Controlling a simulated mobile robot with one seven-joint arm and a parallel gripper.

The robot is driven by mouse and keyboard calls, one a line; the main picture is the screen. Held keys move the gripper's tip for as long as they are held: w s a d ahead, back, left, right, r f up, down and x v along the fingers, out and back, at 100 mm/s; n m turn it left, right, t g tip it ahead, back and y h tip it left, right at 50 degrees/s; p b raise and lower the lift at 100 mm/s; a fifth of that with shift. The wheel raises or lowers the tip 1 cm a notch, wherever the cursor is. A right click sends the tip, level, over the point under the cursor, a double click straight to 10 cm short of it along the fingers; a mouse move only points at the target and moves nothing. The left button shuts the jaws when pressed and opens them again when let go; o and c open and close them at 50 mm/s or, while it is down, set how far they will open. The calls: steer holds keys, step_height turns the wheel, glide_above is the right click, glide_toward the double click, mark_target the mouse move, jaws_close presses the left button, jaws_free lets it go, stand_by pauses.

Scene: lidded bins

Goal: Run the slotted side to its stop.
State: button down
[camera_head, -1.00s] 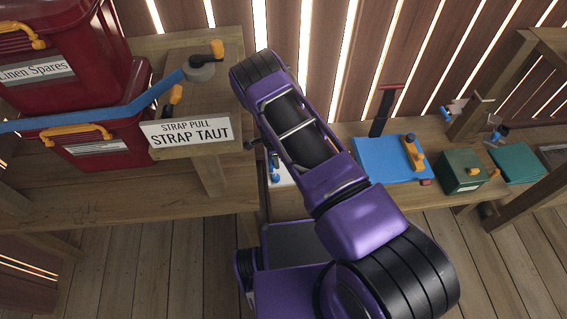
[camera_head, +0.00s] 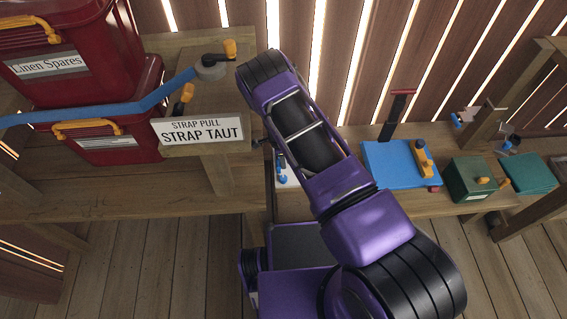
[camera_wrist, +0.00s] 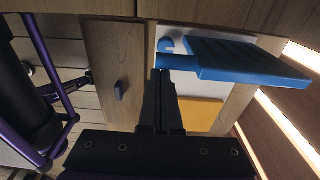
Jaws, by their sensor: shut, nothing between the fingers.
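In the wrist view my gripper (camera_wrist: 160,78) points away from the camera with its dark fingers together and nothing held. Its tips lie just below a blue bar (camera_wrist: 178,61) joined to a flat blue plate (camera_wrist: 248,60); I cannot tell whether they touch. Left of the fingers is a pale wooden panel (camera_wrist: 112,60) with a small dark blue mark (camera_wrist: 119,90), which could be a slot or a knob. I cannot tell for sure which part is the slotted side. In the head view my arm hides the gripper.
On the right bench are a blue board (camera_head: 392,165), a green box (camera_head: 470,178) and a teal panel (camera_head: 528,171). Slatted wall behind.

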step_height(320, 180, up, 11)
steer(key=a+p, duration=0.1)
steer(key=shift+r, duration=0.15)
